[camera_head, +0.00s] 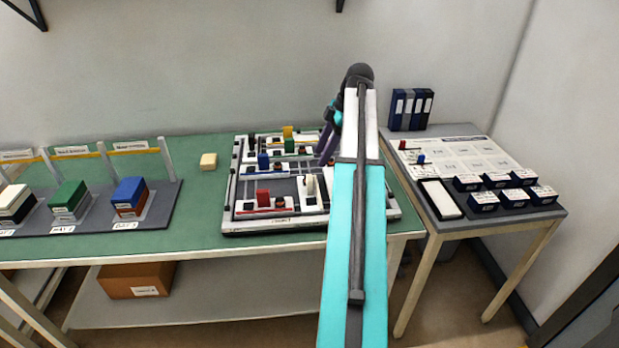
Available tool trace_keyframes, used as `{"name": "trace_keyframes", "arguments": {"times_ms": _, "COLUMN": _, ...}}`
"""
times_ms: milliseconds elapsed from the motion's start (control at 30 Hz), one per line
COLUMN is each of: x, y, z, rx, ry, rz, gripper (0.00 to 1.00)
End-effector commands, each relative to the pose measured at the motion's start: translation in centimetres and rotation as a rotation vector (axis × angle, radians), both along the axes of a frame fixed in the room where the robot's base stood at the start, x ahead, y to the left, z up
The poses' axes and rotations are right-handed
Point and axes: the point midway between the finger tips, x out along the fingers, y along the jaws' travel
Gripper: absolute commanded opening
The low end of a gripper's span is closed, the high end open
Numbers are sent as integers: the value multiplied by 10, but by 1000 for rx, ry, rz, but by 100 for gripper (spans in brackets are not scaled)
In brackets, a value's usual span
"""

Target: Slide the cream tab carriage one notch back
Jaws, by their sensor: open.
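A dark-framed board (231,200) with white rails stands on the green table. An upright cream tab (310,184) sits on the front part of the board, right of a red block (263,198). The cream carriage's base is too small to make out clearly. My gripper (327,154) hangs over the right part of the board, behind and a little right of the cream tab. It is open and apart from the tab. My arm hides part of the board's right side.
Yellow (288,131), green (289,145) and blue (263,161) blocks stand farther back on the board. A loose cream block (208,161) lies left of it. Coloured stacks stand on a grey rack (168,207) at left. A side table (500,219) at right holds small dark boxes.

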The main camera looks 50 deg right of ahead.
Motion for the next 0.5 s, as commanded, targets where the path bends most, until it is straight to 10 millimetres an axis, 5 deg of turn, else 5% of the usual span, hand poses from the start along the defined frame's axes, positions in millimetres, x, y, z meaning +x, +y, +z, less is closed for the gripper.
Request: {"name": "trace_keyframes", "arguments": {"times_ms": 500, "x": 16, "y": 20, "z": -59, "rx": 1, "ry": 1, "rz": 2, "gripper": 50}}
